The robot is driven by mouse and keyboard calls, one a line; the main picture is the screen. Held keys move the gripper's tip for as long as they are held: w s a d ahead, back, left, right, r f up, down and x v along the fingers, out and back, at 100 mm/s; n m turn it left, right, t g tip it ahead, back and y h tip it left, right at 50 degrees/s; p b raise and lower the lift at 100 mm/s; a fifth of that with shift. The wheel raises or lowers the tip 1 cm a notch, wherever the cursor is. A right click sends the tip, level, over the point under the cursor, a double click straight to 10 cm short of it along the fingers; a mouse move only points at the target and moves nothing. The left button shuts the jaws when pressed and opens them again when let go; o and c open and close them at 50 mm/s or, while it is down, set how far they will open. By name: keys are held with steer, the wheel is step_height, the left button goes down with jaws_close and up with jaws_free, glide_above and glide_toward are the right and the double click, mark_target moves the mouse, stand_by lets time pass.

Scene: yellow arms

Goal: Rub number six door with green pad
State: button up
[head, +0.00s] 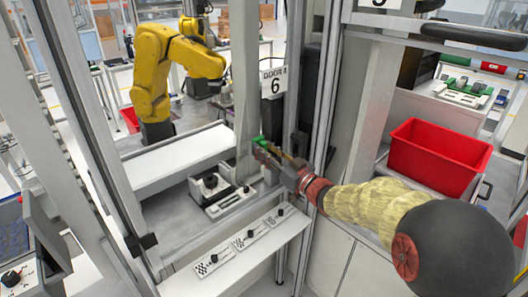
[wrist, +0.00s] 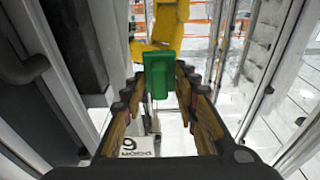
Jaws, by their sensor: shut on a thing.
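The green pad (wrist: 158,82) is held between the two fingers of my gripper (wrist: 160,95) in the wrist view, jutting out past the fingertips. In the head view the pad (head: 259,142) is a small green patch at the tip of my gripper (head: 265,151). The white "DOOR 6" sign (head: 274,81) hangs above my gripper beside a grey upright. The sign also shows upside down in the wrist view (wrist: 136,147). My gripper is near the door's edge, below the sign. I cannot tell whether the pad touches the door's surface.
A yellow robot arm (head: 154,75) stands behind the frame. A white shelf (head: 238,257) with labelled switches lies below my gripper. A red bin (head: 439,156) stands on the bench to the right. Grey metal posts (head: 327,105) stand close beside my gripper.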

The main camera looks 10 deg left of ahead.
steer(key=shift+r, duration=0.75)
steer(key=shift+s+a+f+b, duration=0.1)
steer(key=shift+s+a+b, duration=0.3)
steer(key=shift+s+a, duration=0.95)
steer(key=shift+s+a+b, duration=0.35)
steer(key=shift+s+a, duration=0.75)
steer(key=shift+s, duration=0.4)
steer(key=shift+s+a+b, duration=0.65)
steer(key=shift+s+a, duration=0.5)
steer(key=shift+s, duration=0.25)
steer(key=shift+s+a+b, duration=0.65)
steer(key=shift+s+a, duration=0.45)
steer(key=shift+s, duration=0.3)
steer(key=shift+r+p, duration=0.65)
steer(key=shift+r, duration=0.45)
steer(key=shift+w+d+p, duration=0.5)
steer(key=shift+w+d, duration=1.1)
steer(key=shift+w, duration=0.25)
steer(key=shift+w+d+p, duration=0.5)
steer(key=shift+w+d, duration=1.05)
steer(key=shift+w, duration=0.3)
steer(key=shift+w+d+p, duration=0.5)
steer(key=shift+w+d, duration=1.1)
steer(key=shift+w, duration=0.25)
steer(key=v, duration=0.6)
steer(key=shift+r, duration=0.3)
